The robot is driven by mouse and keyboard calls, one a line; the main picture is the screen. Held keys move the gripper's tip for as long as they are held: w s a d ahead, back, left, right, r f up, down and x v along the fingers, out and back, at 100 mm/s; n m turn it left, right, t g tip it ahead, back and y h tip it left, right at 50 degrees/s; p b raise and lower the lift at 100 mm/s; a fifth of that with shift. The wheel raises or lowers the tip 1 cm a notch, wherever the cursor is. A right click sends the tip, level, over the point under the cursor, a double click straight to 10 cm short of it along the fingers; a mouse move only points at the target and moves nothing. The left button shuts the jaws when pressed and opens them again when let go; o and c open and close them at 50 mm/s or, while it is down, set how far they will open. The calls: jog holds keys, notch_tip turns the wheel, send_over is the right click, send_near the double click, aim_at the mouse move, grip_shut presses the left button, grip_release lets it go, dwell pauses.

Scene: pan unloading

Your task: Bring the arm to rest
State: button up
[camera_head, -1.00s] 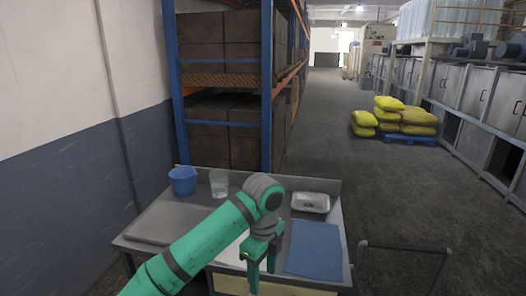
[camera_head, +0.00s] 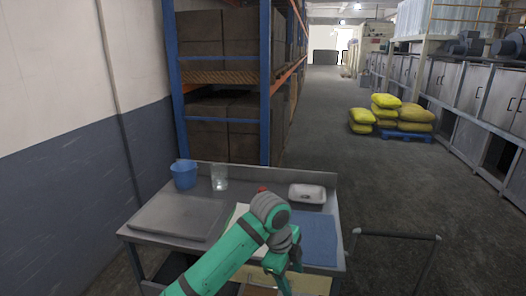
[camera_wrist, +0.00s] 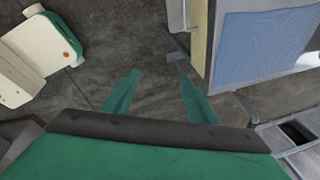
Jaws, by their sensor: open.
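My gripper (camera_wrist: 158,98) is open and empty in the wrist view, with its two green fingers apart over bare dark floor. In the head view my gripper (camera_head: 283,280) hangs at the front edge of the metal table (camera_head: 137,231), and my arm hides part of the tabletop. Its fingertips are hard to make out in that view.
On the table are a blue bucket (camera_head: 184,175), a clear glass (camera_head: 219,178), a white tray (camera_head: 307,193), a blue cloth (camera_head: 318,240) and a grey board (camera_head: 178,216). A small red thing (camera_head: 262,190) shows behind my arm. Yellow sacks (camera_head: 415,113) lie on a blue pallet; the aisle is clear.

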jog(key=s+d+f+n+t+h, duration=0.15)
jog(key=d+n+t+h, duration=0.3)
jog(key=d, duration=0.55)
jog(key=s+d+f+n+t+h, duration=0.1)
jog(key=d+f+n+t+h, duration=0.2)
jog(key=d+n+h, duration=0.5)
jog(key=s+a+f+n+t+y, duration=0.3)
jog(key=s+a+f+n+y, duration=0.35)
jog(key=s, duration=0.25)
jog(key=s+a+f+n+t+y, duration=0.4)
jog(key=s+a+f+n+y, duration=0.15)
jog(key=s+f, duration=0.3)
jog(key=s+a+r+y, duration=0.1)
jog(key=s+a+r, duration=0.1)
jog(key=s+a, duration=0.5)
jog(key=s+a+r+y, duration=0.2)
jog(key=s+a, duration=0.5)
jog(key=s, duration=0.8)
jog(key=shift+s+r, duration=0.2)
jog(key=shift+m+y, duration=0.25)
